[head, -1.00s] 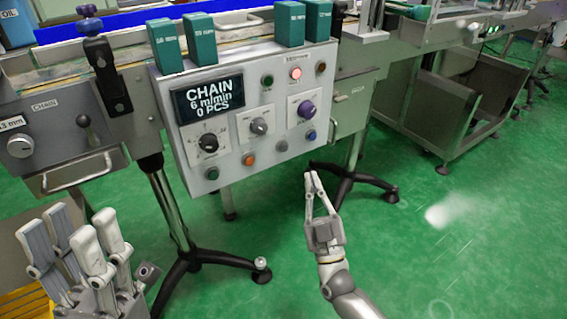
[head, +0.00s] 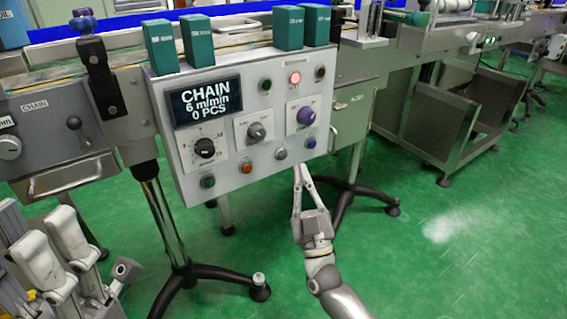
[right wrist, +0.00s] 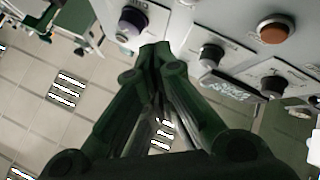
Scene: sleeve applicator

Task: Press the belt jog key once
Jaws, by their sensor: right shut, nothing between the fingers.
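The control panel (head: 225,140) has a display reading CHAIN, 6 m/min, 0 PCS. Its lower row holds a green button (head: 208,181), an orange button (head: 246,167), a pale grey button (head: 281,153) and a blue button (head: 310,141). I cannot read which is the belt jog key. My right gripper (head: 299,168) is shut and empty, tips up, just below the pale grey and blue buttons; contact is not visible. In the right wrist view its shut tips (right wrist: 152,50) lie near the purple knob (right wrist: 132,20).
A red lamp (head: 295,78) is lit between a green button (head: 265,85) and a dark one. Three knobs sit mid-panel. Teal boxes (head: 288,27) stand above the panel. Black-footed stands (head: 205,272) are below it. The green floor (head: 450,260) at right is clear.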

